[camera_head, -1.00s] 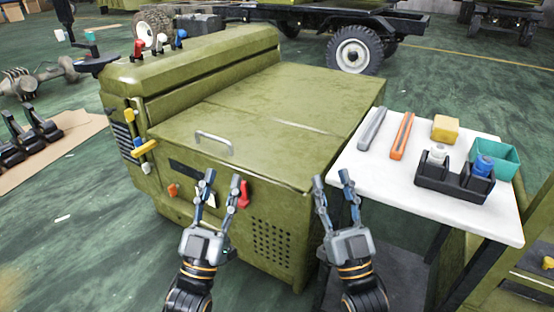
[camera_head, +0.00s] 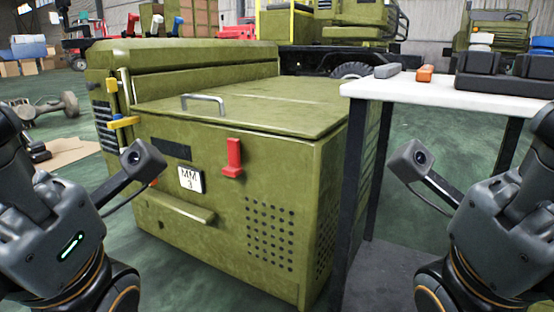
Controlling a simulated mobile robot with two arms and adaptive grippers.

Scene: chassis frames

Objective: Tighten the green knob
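I cannot make out a green knob in this view. The olive-green machine box (camera_head: 225,215) stands in the middle, with its lid down and a metal handle (camera_head: 203,99) on top. Its front bears a red latch-like handle (camera_head: 233,158), a white "MM 3" plate (camera_head: 190,180) and a green ledge-like pull (camera_head: 182,208). Yellow handles (camera_head: 124,122) sit on its left corner. Red, white and blue levers stand along its back ridge. My two arms flank the box at the left and right edges, apart from it. The fingers of both grippers are out of sight.
A white-topped table (camera_head: 450,95) stands at the right, close to the box. It holds a grey bar (camera_head: 387,71), an orange bar (camera_head: 425,74) and a black holder (camera_head: 493,75).

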